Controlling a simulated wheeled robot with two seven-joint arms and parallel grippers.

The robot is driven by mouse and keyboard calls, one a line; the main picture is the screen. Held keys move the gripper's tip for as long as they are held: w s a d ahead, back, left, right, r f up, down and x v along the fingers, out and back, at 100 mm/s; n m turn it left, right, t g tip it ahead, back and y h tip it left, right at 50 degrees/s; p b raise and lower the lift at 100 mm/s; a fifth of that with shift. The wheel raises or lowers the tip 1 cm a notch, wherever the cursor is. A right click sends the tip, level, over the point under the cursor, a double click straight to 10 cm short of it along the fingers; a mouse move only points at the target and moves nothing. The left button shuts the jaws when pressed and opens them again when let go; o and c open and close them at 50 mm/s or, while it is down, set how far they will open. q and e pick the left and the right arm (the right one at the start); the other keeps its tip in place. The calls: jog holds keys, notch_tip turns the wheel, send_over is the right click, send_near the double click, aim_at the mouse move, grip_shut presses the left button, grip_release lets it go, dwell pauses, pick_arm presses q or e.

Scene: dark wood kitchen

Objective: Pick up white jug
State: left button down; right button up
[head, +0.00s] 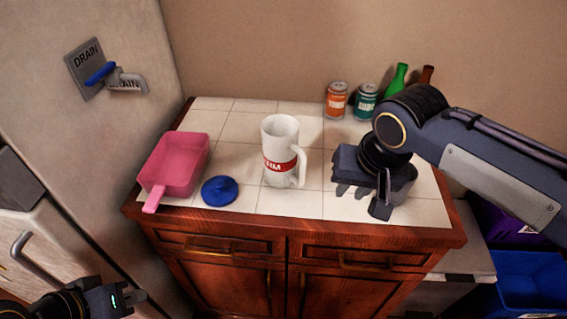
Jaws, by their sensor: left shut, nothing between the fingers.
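The white jug (279,139) stands upright near the middle of the tiled counter. It has a red band with white lettering, and its handle faces right and toward me. My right gripper (362,196) is to the right of the jug, low over the counter and apart from it. Its fingers look spread, with nothing seen between them. My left gripper (138,303) is at the bottom left, below the counter's front edge and far from the jug. It is shut and empty.
A pink pan (175,162) and a blue lid-like object (219,190) lie left of the jug. An orange can (336,101), a teal can (365,102), a green bottle (398,80) and a brown bottle (426,75) stand behind my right arm. Tiles in front of the jug are clear.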

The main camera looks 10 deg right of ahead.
aim_at(302, 167)
jog(key=w+a+r+m+h+b, duration=0.1)
jog(key=w+a+m+h+b, duration=0.15)
jog(key=w+a, duration=0.55)
jog(key=shift+t, duration=0.5)
jog(key=x, duration=0.7)
jog(key=shift+w+d+f, duration=0.1)
jog(key=shift+w+d, duration=0.1)
grip_shut()
